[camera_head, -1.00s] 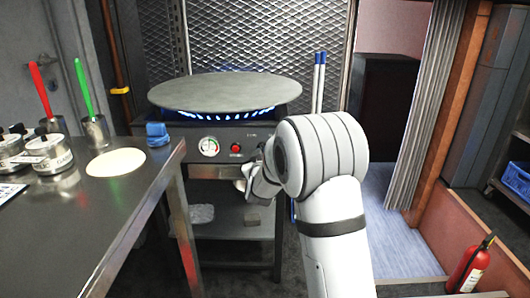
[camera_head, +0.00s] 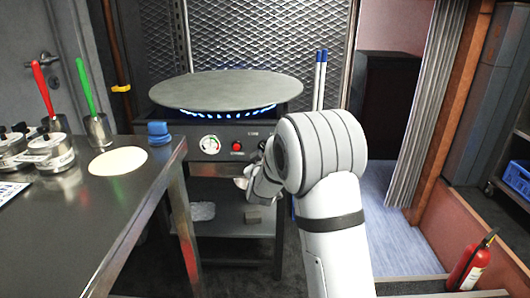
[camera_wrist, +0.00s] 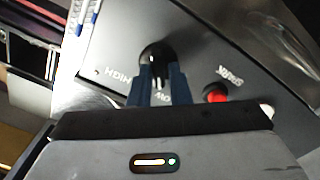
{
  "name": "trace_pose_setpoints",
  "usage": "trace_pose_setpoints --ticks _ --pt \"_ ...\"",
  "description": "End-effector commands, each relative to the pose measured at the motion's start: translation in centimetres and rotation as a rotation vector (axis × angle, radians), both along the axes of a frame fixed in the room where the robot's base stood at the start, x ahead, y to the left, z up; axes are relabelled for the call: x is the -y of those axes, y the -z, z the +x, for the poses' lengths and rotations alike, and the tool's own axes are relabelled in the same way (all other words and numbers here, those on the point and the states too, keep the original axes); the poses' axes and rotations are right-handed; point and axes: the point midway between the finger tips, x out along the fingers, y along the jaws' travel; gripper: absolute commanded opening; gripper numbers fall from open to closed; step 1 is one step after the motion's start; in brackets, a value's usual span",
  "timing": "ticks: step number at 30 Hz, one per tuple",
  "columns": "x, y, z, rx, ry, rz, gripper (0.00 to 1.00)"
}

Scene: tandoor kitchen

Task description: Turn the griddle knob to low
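The black griddle knob (camera_wrist: 157,52) is on the dark front panel (camera_wrist: 205,55) in the wrist view, between the words HIGH and LOW. A pale mark shows on the knob, toward the LOW side. My gripper (camera_wrist: 160,72) has its two blue fingers on either side of the knob's grip, closed on it; the fingers partly cover the knob and the word LOW. In the head view the griddle (camera_head: 226,90) has blue flames under its round plate.
A red spark button (camera_wrist: 216,93) sits close beside my fingers; it also shows in the head view (camera_head: 237,146) near a round gauge (camera_head: 210,145). A steel table (camera_head: 100,215) with flatbread (camera_head: 117,161) and tins stands at left. A fire extinguisher (camera_head: 470,266) stands at right.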

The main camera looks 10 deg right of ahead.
Motion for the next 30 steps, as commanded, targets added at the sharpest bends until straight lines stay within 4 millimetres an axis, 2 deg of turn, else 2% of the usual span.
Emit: trace_pose_setpoints --ticks 1,6,15,17,27,30 --pt "0.0 0.0 0.0 0.0 0.0 0.0 0.21" --pt "0.0 -0.2 0.1 0.005 -0.001 0.0 0.35" --pt "-0.2 -0.5 -0.3 0.008 -0.002 0.0 0.35" --pt "-0.3 -0.5 -0.9 0.008 -0.002 0.001 0.35" --pt "-1.4 -0.5 -6.3 0.006 -0.003 0.0 0.35" --pt "-1.5 -0.4 -7.2 0.006 -0.002 0.001 0.35"
